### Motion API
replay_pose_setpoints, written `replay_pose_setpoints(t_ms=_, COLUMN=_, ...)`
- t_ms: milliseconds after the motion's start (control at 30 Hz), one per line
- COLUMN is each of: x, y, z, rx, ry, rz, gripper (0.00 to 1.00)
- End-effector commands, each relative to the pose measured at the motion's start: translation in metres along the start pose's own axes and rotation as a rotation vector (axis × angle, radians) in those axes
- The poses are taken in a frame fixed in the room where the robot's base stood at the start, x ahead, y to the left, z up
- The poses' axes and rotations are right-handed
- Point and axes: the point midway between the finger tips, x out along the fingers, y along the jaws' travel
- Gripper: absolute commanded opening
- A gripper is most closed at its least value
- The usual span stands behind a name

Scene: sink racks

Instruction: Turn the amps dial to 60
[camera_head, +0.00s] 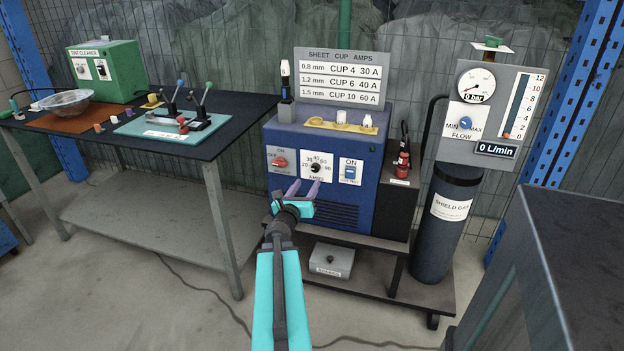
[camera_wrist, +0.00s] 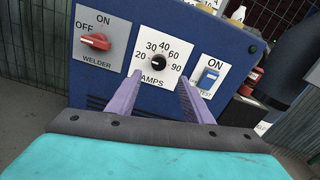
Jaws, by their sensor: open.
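The amps dial (camera_head: 315,168) is a small black knob on a white plate on the front of the blue welder (camera_head: 350,190). In the wrist view the dial (camera_wrist: 159,64) has 20, 30, 40, 60 and 90 printed around it. Its pointer is too small to read surely. My gripper (camera_head: 303,184) is open and empty, with its purple fingers pointing at the panel. In the wrist view the fingertips of my gripper (camera_wrist: 160,80) stand apart, to the left and right of the dial's lower part. I cannot tell how far they are from the panel.
A red welder switch (camera_wrist: 96,41) is left of the dial and a blue switch (camera_wrist: 208,77) is right of it. A cup and amps chart (camera_head: 341,76) stands above the welder. A shield gas cylinder (camera_head: 447,220) stands right, and a dark table (camera_head: 60,125) left.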

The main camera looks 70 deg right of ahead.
Motion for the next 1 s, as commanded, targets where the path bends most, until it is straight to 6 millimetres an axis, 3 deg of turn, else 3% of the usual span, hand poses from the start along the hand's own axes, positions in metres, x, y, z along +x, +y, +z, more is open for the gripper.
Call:
replay_pose_setpoints(t_ms=700, x=0.009, y=0.002, z=-0.001, rx=0.003, ry=-0.008, rz=0.009, gripper=0.46)
replay_pose_setpoints(t_ms=1000, x=0.040, y=0.002, z=0.002, rx=0.002, ry=-0.007, rz=0.009, gripper=0.46)
